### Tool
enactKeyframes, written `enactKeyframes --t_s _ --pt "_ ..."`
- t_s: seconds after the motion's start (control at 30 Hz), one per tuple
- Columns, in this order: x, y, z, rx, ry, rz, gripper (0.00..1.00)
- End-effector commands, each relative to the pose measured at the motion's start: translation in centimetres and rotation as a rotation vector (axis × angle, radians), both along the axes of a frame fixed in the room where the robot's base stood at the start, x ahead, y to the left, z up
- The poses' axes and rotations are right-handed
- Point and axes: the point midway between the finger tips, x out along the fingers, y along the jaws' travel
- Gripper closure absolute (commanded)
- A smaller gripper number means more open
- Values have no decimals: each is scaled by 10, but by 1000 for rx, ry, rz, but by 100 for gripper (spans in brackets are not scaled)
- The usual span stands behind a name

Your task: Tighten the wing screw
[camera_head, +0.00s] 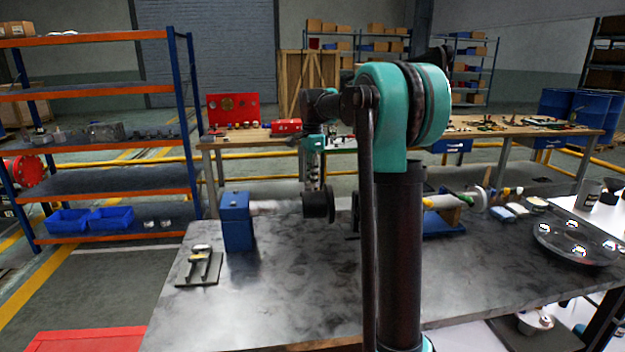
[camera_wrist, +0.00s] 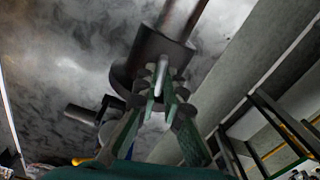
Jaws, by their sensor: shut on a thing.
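The wing screw (camera_wrist: 162,74) shows in the wrist view as a small pale metal piece on the side of a dark round collar (camera_wrist: 135,65). My gripper (camera_wrist: 165,98) has its two green fingers closed in on the screw, one on each side. The fingertips partly hide the screw's lower part. In the head view my gripper (camera_head: 312,186) points down at the dark collar (camera_head: 319,205), which sits on a horizontal shaft (camera_head: 272,209) above the workbench (camera_head: 270,280). The screw is too small to make out there.
A blue block (camera_head: 237,222) supports the shaft's left end. A small stand with dark parts (camera_head: 199,268) lies at the bench's left. A round dark tray (camera_head: 575,242) is at the right. The front middle of the bench is clear.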

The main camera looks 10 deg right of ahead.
Motion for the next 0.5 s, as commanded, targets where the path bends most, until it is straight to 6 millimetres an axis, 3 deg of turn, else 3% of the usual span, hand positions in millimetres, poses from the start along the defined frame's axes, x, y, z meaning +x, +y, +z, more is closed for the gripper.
enactKeyframes --t_s 0.5 --pt "0 0 0 0 -1 -216 100"
